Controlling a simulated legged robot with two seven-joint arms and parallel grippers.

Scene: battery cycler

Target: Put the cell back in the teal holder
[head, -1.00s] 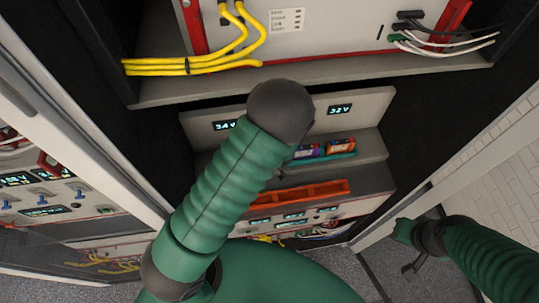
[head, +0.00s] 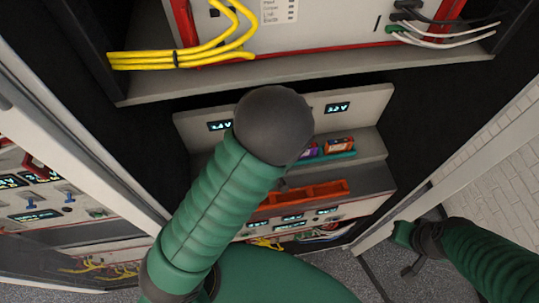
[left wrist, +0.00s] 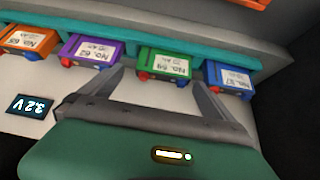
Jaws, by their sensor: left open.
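In the left wrist view the teal holder (left wrist: 190,60) bears a row of cells on a pale shelf. They are an orange cell (left wrist: 28,42), a purple cell (left wrist: 92,52), a green cell (left wrist: 162,64) and a blue cell (left wrist: 228,78). My left gripper (left wrist: 155,78) is open, its fingertips spread to either side of the green cell's near end; I cannot tell whether they touch it. In the head view my left arm hides this gripper and part of the teal holder (head: 343,155). My right gripper (head: 411,268) hangs low at the right; its jaws are unclear.
An orange tray (head: 325,190) sits below the teal holder in the head view. A grey ledge (head: 300,75) with yellow cables (head: 185,58) overhangs the shelf. Cabinet side walls flank the bay. A 3.2 V display (left wrist: 35,107) is near my left gripper.

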